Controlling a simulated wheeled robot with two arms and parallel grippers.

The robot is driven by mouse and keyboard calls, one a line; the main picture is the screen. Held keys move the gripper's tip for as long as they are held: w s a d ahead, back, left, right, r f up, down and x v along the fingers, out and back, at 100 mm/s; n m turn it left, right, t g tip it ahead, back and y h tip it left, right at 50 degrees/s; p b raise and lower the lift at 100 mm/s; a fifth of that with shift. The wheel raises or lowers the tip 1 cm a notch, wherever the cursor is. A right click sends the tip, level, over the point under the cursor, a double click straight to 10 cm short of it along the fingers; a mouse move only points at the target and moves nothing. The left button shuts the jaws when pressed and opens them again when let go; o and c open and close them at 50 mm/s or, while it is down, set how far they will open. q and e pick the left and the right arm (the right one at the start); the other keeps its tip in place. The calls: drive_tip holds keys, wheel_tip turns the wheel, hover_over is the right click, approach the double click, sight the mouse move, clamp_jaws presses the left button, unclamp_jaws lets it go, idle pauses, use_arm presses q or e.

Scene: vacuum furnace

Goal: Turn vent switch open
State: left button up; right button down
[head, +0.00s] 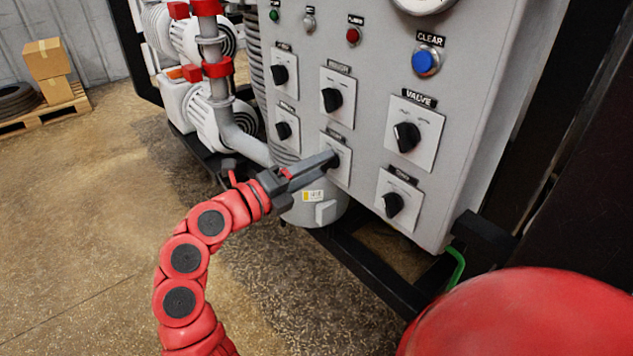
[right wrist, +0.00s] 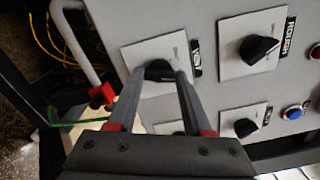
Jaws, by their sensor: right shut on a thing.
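The vent switch (head: 340,174) is a black rotary knob on a white plate in the lower middle of the grey control panel. In the right wrist view its knob (right wrist: 158,69) sits between the two finger ends, beside a label that reads VENT. My right gripper (head: 333,160) reaches the switch from the left and is shut on the knob; the fingers (right wrist: 156,76) lie on either side of it. The fingers hide most of the knob in the head view. Which way the knob points is hard to tell. My left gripper is not in view.
The rough switch (head: 332,98) is just above, the valve switch (head: 407,136) and another black switch (head: 394,204) to the right. A blue clear button (head: 425,61) is higher up. Pumps and pipes (head: 212,75) stand left of the panel. The floor at left is open.

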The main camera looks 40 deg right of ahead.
drive_tip(key=shift+f+m+b, duration=0.1)
drive_tip(key=shift+m+b, duration=0.85)
drive_tip(key=shift+m, duration=0.05)
drive_tip(key=shift+c, duration=1.6)
unclamp_jaws()
drive_tip(key=shift+a, duration=0.15)
drive_tip(key=s+a+b, duration=0.1)
drive_tip(key=a+b, duration=0.1)
drive_tip(key=a, duration=1.5)
drive_tip(key=shift+s, duration=0.2)
